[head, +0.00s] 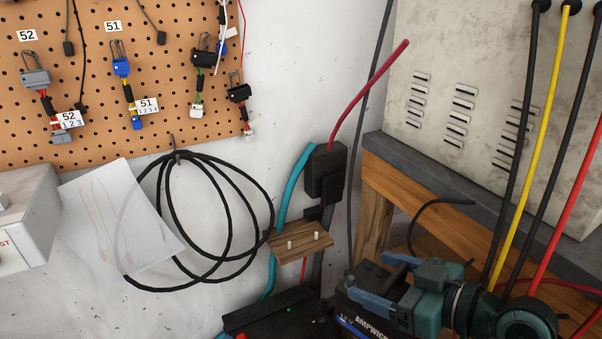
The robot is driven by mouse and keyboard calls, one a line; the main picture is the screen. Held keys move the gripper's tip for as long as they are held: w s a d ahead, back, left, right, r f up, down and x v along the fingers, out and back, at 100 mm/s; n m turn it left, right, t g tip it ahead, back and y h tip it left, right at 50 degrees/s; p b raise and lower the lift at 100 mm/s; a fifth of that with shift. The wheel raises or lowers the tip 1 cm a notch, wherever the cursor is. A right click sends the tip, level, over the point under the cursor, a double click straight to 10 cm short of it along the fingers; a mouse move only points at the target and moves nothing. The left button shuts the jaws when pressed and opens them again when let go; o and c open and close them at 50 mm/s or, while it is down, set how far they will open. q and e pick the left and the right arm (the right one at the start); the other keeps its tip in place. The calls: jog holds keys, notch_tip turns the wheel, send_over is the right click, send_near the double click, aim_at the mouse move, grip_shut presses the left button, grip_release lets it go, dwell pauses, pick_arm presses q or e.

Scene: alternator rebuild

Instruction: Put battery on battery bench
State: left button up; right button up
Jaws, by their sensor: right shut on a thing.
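A dark battery (348,318) with a "12 V AMPWICK" label shows at the bottom edge, right of centre; its lower part is cut off by the frame. My right gripper (378,282), with blue-grey fingers on a teal wrist, is shut on it at its top and hides part of it. A wooden bench (373,205) with a grey top stands at the right, behind my right arm; I cannot tell whether it is the battery bench. My left gripper is not in view.
A black unit (280,315) with a green light sits left of the battery. A small wooden block (300,243) with two pegs is above it. A large cabinet (455,95) with cables stands on the bench. A coiled black cable (168,215) hangs below the pegboard (85,80).

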jog(key=shift+n+g+y, duration=0.5)
jog(key=s+a+r, duration=0.1)
jog(key=r, duration=0.1)
jog(key=s+a+r, duration=0.1)
jog(key=a+r, duration=0.1)
jog(key=shift+s+a+r, duration=0.15)
jog(key=shift+s+a, duration=0.05)
jog(key=shift+a, duration=0.1)
jog(key=shift+w, duration=0.1)
